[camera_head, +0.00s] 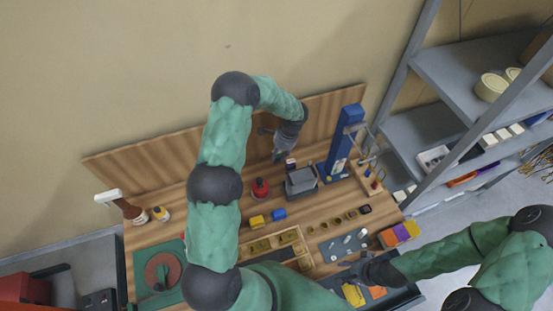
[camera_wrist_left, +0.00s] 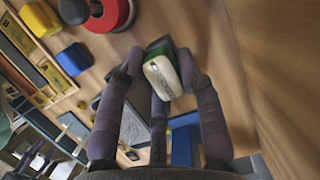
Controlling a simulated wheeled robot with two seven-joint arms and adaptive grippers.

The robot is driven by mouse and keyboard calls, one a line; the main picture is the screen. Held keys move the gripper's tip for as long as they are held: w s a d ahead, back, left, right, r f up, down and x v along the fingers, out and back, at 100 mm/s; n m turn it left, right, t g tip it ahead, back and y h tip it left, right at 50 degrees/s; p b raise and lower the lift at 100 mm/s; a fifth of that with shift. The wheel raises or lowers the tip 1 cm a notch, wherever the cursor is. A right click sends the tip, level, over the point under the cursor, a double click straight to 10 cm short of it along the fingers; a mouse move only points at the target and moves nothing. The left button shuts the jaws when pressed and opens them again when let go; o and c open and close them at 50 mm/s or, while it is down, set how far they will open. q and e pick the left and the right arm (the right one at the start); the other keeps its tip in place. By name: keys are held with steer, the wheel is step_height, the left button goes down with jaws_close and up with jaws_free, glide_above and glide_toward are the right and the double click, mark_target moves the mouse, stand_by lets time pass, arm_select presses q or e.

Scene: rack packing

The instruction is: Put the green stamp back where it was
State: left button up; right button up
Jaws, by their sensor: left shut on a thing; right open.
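My left gripper (camera_head: 283,153) is above the back of the wooden bench, near the grey stand. In the left wrist view, its fingers (camera_wrist_left: 158,82) are shut on the green stamp (camera_wrist_left: 162,73), a small green block with a pale, rounded face. The fingers cover part of its sides. In the head view the stamp is mostly hidden and too small to make out. A yellow block (camera_head: 257,221) and a blue block (camera_head: 279,214) sit on the bench in front of the red round thing (camera_head: 260,188). My right gripper (camera_head: 362,268) is open, low over the front right of the bench.
The grey stand (camera_head: 301,184) and a tall blue post (camera_head: 345,140) are at the back right. A divided wooden tray (camera_head: 302,250) and a grey mat (camera_head: 325,252) lie in front. A wooden back panel (camera_head: 150,160) closes the rear. Bare wood shows left of the red thing.

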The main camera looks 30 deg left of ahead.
mark_target(278, 161)
arm_select(q)
step_height(278, 161, down, 5)
steer(key=shift+w+a+p, duration=0.1)
steer(key=shift+p, duration=0.35)
step_height(278, 161, down, 5)
steer(key=shift+r+p, duration=0.1)
steer(key=shift+p, duration=0.35)
steer(key=shift+f, duration=0.3)
steer(key=shift+f, duration=0.15)
steer(key=o, duration=0.9)
